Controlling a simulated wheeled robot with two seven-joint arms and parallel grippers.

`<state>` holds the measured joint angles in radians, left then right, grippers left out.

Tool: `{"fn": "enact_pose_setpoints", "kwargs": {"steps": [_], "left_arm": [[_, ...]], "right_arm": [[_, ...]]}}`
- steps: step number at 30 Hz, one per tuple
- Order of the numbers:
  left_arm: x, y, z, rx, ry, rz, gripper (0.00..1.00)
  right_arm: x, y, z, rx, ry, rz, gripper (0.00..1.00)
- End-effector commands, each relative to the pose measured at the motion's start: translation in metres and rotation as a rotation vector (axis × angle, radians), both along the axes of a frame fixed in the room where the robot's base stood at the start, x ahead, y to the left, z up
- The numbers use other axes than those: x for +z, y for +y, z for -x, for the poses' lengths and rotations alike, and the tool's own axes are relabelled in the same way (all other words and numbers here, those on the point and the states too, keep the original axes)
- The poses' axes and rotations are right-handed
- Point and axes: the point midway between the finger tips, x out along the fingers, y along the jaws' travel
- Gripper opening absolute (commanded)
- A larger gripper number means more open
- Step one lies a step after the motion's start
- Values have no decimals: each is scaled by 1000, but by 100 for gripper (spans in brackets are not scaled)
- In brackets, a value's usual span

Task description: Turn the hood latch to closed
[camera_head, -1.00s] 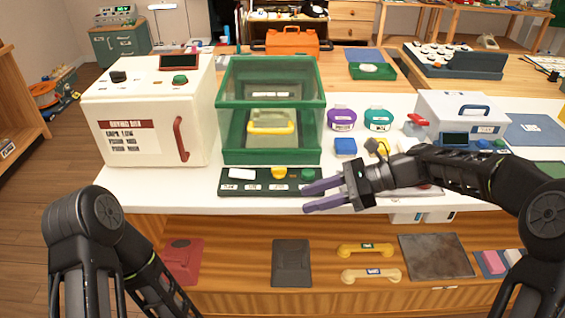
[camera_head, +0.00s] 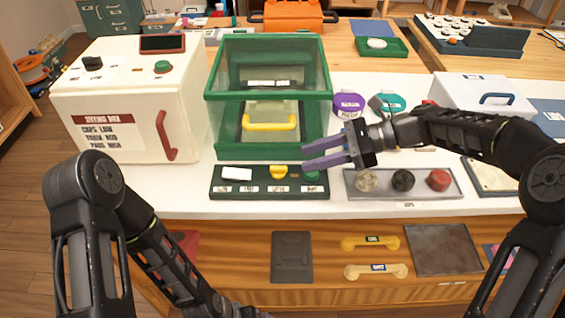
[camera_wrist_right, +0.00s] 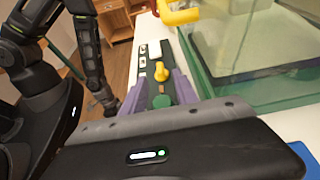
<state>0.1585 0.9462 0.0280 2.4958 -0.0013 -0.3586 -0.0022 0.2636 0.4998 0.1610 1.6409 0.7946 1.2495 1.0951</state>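The hood (camera_head: 266,152) is a green-framed clear box on the white counter. In front of it lies a dark green panel (camera_head: 250,190) with a white piece (camera_head: 237,173), a yellow knob (camera_head: 278,171) and a green knob (camera_head: 312,176). The small labels are too blurred for me to tell which part is the latch. My right gripper (camera_head: 304,154) is open and empty, its purple fingers pointing left above the panel's right end. In the right wrist view, the green knob (camera_wrist_right: 162,101) shows between the fingers, with the yellow knob (camera_wrist_right: 161,72) beyond. My left gripper is out of view.
A white drying box (camera_head: 135,110) with a red handle stands left of the hood. A grey tray (camera_head: 405,191) with three round pieces lies right of the panel. Purple (camera_head: 348,104) and teal (camera_head: 391,103) jars stand behind my right gripper. Bare counter lies before the panel.

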Motion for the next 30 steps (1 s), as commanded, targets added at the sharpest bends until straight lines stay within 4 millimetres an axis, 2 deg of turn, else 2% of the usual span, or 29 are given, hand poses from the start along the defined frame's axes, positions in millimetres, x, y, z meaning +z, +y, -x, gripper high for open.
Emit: {"fn": "enact_pose_setpoints", "kwargs": {"steps": [16, 26, 30], "left_arm": [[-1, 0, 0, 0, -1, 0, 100], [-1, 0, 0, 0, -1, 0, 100], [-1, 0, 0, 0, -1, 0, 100]], "right_arm": [[-27, 65, 1, 1, 2, -1, 35], [-29, 70, 0, 1, -1, 0, 35], [-29, 70, 0, 1, 0, 0, 26]]}}
